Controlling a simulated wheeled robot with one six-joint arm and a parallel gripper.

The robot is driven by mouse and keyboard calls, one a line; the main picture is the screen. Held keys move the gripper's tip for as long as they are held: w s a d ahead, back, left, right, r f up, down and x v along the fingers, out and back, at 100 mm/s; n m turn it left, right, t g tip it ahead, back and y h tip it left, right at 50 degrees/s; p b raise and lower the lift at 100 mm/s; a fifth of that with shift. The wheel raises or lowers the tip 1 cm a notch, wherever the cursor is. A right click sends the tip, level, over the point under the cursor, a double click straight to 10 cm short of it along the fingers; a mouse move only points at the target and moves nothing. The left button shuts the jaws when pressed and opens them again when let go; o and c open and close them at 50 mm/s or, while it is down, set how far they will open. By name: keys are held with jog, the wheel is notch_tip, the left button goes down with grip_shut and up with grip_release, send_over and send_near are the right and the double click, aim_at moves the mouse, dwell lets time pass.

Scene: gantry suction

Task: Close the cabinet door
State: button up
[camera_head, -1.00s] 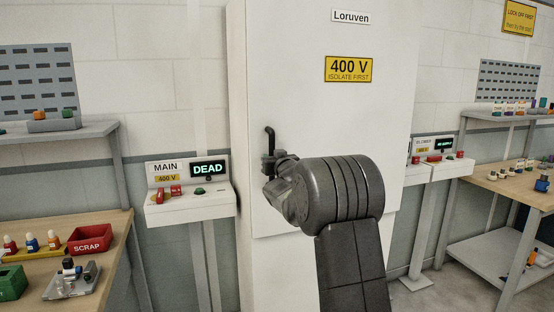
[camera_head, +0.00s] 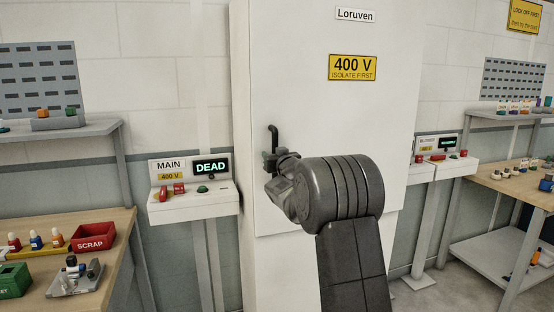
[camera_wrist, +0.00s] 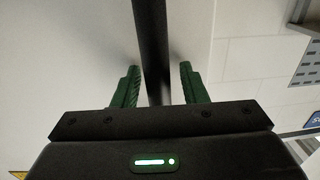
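The tall white cabinet door (camera_head: 310,115) carries a "Loruven" label and a yellow "400 V isolate first" sign (camera_head: 352,67). It looks flush or nearly flush with the cabinet (camera_head: 242,150); I cannot tell whether it is fully shut. A dark upright bar handle (camera_head: 272,136) is at the door's left side. My gripper (camera_head: 272,162) is at the lower part of this handle. In the wrist view, the green fingers of my gripper (camera_wrist: 160,80) are open, one on each side of the dark handle (camera_wrist: 152,35), with a visible gap at the right finger.
The MAIN console (camera_head: 193,203) stands left of the cabinet, its display reading "DEAD". Another console (camera_head: 443,168) stands to the right. Workbenches with small parts are at far left (camera_head: 110,250) and far right (camera_head: 520,190). Bare floor shows at lower right.

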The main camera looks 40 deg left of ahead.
jog(key=b+v, duration=0.2)
jog(key=v, duration=1.1)
jog(key=shift+s+d+b, duration=0.3)
jog(key=shift+b, duration=0.05)
jog(key=shift+w+a, duration=0.1)
jog(key=p+x, duration=0.3)
jog(key=x, duration=1)
jog(key=shift+w+a, duration=0.2)
jog(key=shift+w, duration=0.05)
jog(key=shift+s+d, duration=0.1)
jog(key=shift+d, duration=0.05)
